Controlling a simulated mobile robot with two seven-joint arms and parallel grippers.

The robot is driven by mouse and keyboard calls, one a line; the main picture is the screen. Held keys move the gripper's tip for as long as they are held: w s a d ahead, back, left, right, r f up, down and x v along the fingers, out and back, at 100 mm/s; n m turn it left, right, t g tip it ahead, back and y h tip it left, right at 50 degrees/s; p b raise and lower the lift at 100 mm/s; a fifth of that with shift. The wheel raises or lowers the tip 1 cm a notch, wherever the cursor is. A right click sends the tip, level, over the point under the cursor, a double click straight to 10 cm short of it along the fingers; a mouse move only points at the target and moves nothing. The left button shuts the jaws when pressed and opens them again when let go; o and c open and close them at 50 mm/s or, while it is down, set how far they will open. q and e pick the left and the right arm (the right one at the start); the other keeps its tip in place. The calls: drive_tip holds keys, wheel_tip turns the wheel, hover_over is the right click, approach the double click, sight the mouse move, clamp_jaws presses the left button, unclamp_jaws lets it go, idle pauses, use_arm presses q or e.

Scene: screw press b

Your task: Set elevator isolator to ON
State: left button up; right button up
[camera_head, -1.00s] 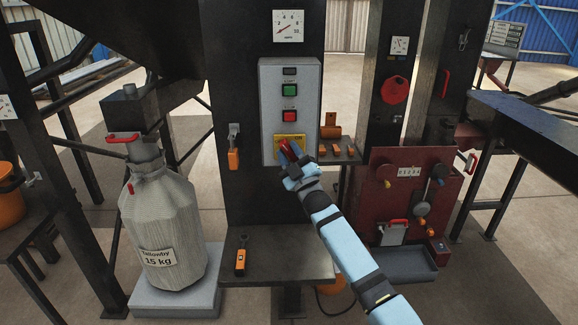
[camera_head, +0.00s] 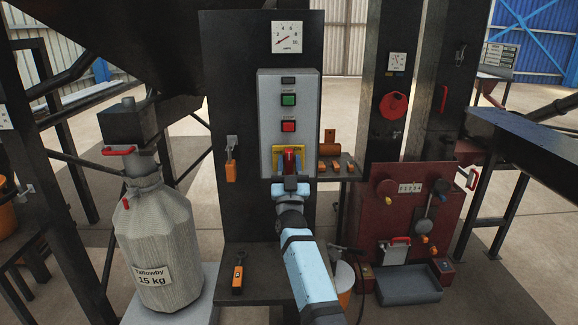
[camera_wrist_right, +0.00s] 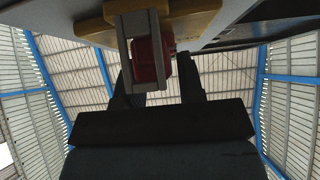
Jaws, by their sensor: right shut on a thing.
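The grey control box (camera_head: 264,120) is on the dark upright panel, with a green button (camera_head: 288,100) above a red button (camera_head: 288,126). At its foot is the isolator, a red handle (camera_head: 290,158) on a yellow plate (camera_head: 308,163). My right gripper (camera_head: 290,178) is at the handle from below, shut on it. The handle now looks upright. In the right wrist view the red handle (camera_wrist_right: 150,62) shows between the fingers, partly hidden by a grey bracket-like piece. The plate's lettering is hidden or too small to read. My left gripper is not in view.
A gauge (camera_head: 285,37) is above the box. An orange padlock-like tag (camera_head: 231,170) hangs at left, and another orange item (camera_head: 238,275) lies on the dark shelf (camera_head: 262,288). Small orange blocks (camera_head: 335,165) sit on a ledge close right. A sack (camera_head: 155,245) stands left.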

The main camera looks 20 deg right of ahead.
idle(0.4)
drive_tip(key=o, duration=0.7)
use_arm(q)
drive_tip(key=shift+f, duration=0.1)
